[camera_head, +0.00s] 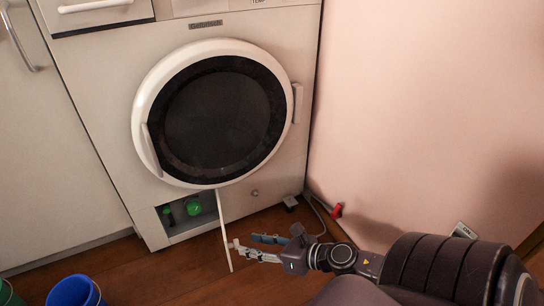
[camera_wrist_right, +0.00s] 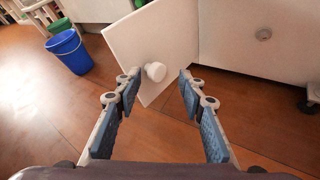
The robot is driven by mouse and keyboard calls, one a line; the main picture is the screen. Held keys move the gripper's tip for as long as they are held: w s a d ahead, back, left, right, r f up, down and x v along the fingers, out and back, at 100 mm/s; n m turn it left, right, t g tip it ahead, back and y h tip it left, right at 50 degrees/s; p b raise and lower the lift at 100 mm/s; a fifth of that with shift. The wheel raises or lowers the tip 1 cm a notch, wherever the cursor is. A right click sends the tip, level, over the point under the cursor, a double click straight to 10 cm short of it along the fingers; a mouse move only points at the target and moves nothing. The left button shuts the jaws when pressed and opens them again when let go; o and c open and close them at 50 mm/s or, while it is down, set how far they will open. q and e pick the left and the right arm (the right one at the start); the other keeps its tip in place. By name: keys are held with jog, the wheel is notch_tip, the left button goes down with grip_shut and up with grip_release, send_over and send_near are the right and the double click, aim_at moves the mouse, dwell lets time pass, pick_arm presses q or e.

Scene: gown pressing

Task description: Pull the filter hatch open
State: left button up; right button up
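The filter hatch (camera_head: 224,231) is a white panel at the bottom of the washer-like machine, swung outward and seen nearly edge-on in the head view. Behind it the recess (camera_head: 188,212) is exposed, with green parts inside. In the right wrist view the hatch (camera_wrist_right: 138,45) shows its face with a round white knob (camera_wrist_right: 155,71). My right gripper (camera_head: 247,247) is beside the hatch, low over the floor. In the wrist view its fingers (camera_wrist_right: 159,88) are spread apart, with the knob just ahead of the gap; it does not grip it. My left gripper is not in view.
The machine's round door (camera_head: 143,105) is closed above the hatch. A blue bucket (camera_head: 75,291) stands on the wooden floor (camera_head: 170,270) at lower left, with a green one (camera_head: 8,294) beside it. A pink wall (camera_head: 430,110) bounds the right side.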

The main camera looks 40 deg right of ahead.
jog(key=v, duration=0.6)
jog(key=shift+s, duration=0.3)
jog(key=shift+a+f, duration=0.1)
jog(key=shift+f, duration=0.05)
